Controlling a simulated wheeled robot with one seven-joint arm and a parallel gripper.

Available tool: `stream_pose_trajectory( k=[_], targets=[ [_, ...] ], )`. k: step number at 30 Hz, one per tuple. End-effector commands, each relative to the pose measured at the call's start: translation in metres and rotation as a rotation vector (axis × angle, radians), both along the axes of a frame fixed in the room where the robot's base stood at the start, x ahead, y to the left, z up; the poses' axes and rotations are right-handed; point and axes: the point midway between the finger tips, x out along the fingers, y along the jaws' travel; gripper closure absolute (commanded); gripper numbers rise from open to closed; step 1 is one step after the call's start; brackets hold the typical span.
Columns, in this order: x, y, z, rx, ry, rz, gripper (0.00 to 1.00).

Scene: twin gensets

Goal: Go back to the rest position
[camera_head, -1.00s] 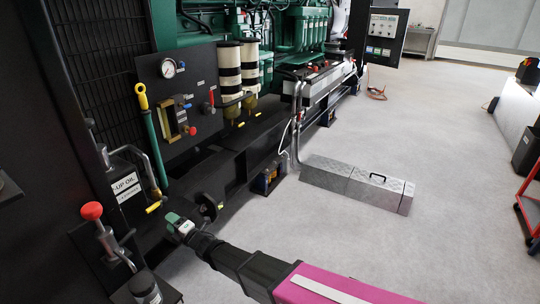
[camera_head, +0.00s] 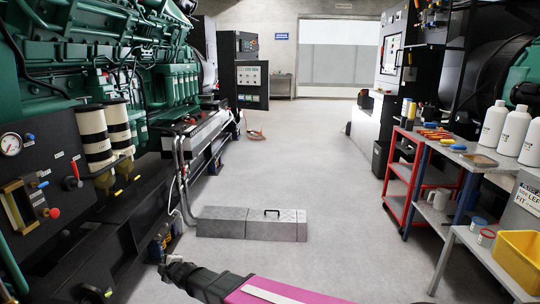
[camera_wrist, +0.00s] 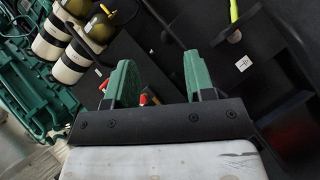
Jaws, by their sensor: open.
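My gripper (camera_wrist: 158,82) shows in the wrist view with its two green fingers apart and nothing between them. Behind the fingers are a dark panel and, at the upper left, black-and-cream filter canisters (camera_wrist: 62,50) of the genset. In the head view my magenta and black arm reaches in from the bottom middle toward the lower left.
The left genset (camera_head: 140,60) with its gauge panel (camera_head: 40,175) lines the left side. A metal checker-plate box (camera_head: 250,224) lies on the floor ahead. A red cart (camera_head: 398,180) and a bench with white bottles (camera_head: 495,125) stand at right.

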Motion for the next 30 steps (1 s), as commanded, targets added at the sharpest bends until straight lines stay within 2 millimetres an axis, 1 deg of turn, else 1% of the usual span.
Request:
stream_pose_trajectory(
  k=[1,2,3,5,6,8,9,11,12,14,15,17,18,20,21,22,23,24,26,27,29,30],
  targets=[
    [0.017,-0.026,0.000,-0.010,0.044,-0.055,0.51],
    [0.026,-0.039,0.000,-0.015,0.073,-0.087,0.51],
    [0.038,-0.057,-0.002,-0.023,0.110,-0.130,0.51],
    [0.054,-0.084,-0.004,-0.033,0.166,-0.194,0.51],
    [0.063,-0.102,-0.005,-0.038,0.204,-0.239,0.51],
    [0.077,-0.130,-0.008,-0.045,0.262,-0.305,0.51],
    [0.084,-0.149,-0.009,-0.048,0.300,-0.349,0.51],
    [0.095,-0.178,-0.010,-0.052,0.355,-0.416,0.51],
    [0.101,-0.197,-0.011,-0.054,0.394,-0.462,0.51],
    [0.109,-0.225,-0.012,-0.053,0.450,-0.530,0.51],
    [0.113,-0.244,-0.013,-0.053,0.486,-0.575,0.51],
    [0.118,-0.273,-0.014,-0.050,0.542,-0.644,0.51],
    [0.120,-0.292,-0.014,-0.048,0.579,-0.688,0.51],
    [0.123,-0.320,-0.015,-0.044,0.636,-0.758,0.51],
    [0.123,-0.339,-0.015,-0.041,0.673,-0.804,0.51],
    [0.123,-0.353,-0.016,-0.037,0.701,-0.840,0.51],
    [0.123,-0.367,-0.016,-0.034,0.729,-0.873,0.51],
    [0.122,-0.385,-0.016,-0.029,0.766,-0.920,0.51],
    [0.120,-0.412,-0.015,-0.019,0.821,-0.989,0.51],
    [0.117,-0.429,-0.015,-0.012,0.857,-1.035,0.51],
    [0.112,-0.455,-0.014,-0.002,0.912,-1.105,0.51],
    [0.109,-0.472,-0.013,0.006,0.949,-1.151,0.51]
  ],
)
